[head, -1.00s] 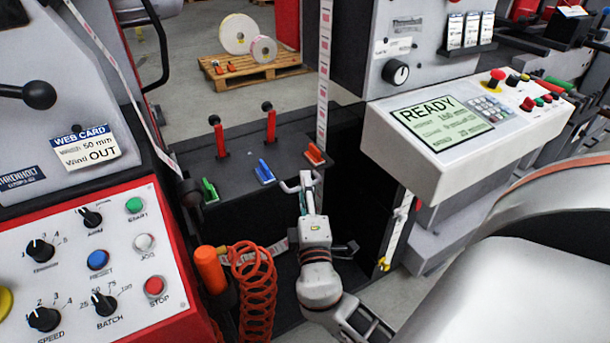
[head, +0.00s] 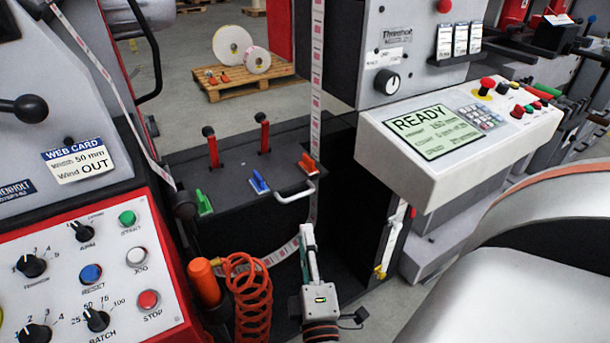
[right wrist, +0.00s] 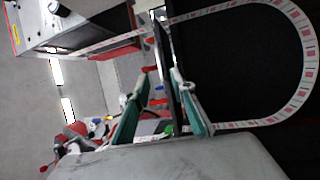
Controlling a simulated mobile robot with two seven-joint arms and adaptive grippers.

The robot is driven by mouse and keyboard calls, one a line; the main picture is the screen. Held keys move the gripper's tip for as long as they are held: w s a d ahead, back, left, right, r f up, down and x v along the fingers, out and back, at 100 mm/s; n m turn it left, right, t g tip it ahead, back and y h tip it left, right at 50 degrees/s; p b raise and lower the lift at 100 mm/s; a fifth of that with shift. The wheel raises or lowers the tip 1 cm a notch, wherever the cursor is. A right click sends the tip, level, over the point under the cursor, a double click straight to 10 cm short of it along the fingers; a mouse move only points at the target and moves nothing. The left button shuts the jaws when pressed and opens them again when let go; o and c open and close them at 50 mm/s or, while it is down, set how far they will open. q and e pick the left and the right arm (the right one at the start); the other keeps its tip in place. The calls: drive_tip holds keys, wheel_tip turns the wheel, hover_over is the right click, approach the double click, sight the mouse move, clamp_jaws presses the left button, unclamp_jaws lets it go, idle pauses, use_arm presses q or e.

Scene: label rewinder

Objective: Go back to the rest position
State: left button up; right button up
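My right gripper (head: 308,240) shows in the head view in front of the dark bench unit (head: 235,165). It points away from me, below and apart from the pale bar handle (head: 297,196) at that unit's front edge. In the right wrist view its two teal fingers (right wrist: 160,105) stand apart with no object held between them. A printed label web (head: 283,252) hangs in a loop behind the gripper; the loop also shows in the right wrist view (right wrist: 308,60). My left gripper is not in view.
An orange coiled hose (head: 248,300) and orange cylinder (head: 204,282) stand left of the gripper. The red-edged button panel (head: 90,275) is at left. A console (head: 455,150) reading READY juts out at right. Green, blue and orange clamps and two red levers are on the bench unit.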

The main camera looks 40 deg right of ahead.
idle(0.5)
